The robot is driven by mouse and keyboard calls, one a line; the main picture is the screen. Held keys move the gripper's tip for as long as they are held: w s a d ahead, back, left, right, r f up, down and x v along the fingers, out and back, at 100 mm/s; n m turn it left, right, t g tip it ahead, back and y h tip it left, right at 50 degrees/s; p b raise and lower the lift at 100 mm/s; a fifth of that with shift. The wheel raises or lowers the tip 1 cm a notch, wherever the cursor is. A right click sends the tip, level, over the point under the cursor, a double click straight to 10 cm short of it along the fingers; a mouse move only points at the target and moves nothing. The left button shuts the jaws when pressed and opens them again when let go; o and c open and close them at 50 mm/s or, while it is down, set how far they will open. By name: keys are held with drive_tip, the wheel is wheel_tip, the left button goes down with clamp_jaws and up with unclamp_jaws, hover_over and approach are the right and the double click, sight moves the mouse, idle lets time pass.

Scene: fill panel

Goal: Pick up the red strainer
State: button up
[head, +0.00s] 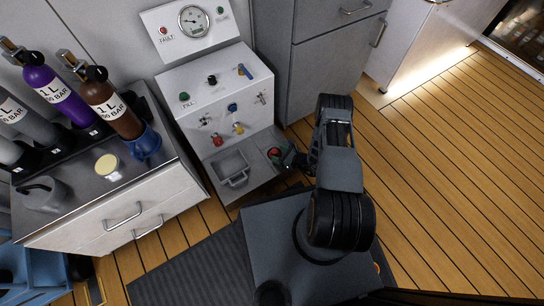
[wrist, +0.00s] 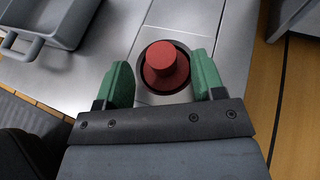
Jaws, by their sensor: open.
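The red strainer (wrist: 165,66) is a round red piece with a raised, narrower top, set in a dark ring on the grey bench top. It also shows in the head view as a small red spot (head: 274,152) at the right of the bench below the panel. My gripper (wrist: 162,75) is open, with one green finger on each side of the strainer and a visible gap to each. In the head view my gripper (head: 284,157) is at the strainer and partly hides it. I cannot tell how deep the fingertips reach beside it.
A grey tray with a handle (head: 231,167) sits left of the strainer on the bench. The white fill panel (head: 215,100) with knobs and valves rises behind. Several bottles, including a purple one (head: 55,92), stand on the left counter. Grey cabinets (head: 318,70) stand behind right.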

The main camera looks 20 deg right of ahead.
drive_tip(key=shift+w+a+f, duration=0.25)
drive_tip(key=shift+w+f, duration=0.05)
drive_tip(key=shift+w, duration=0.4)
drive_tip(key=shift+a, duration=0.2)
drive_tip(key=c, duration=0.4)
clamp_jaws()
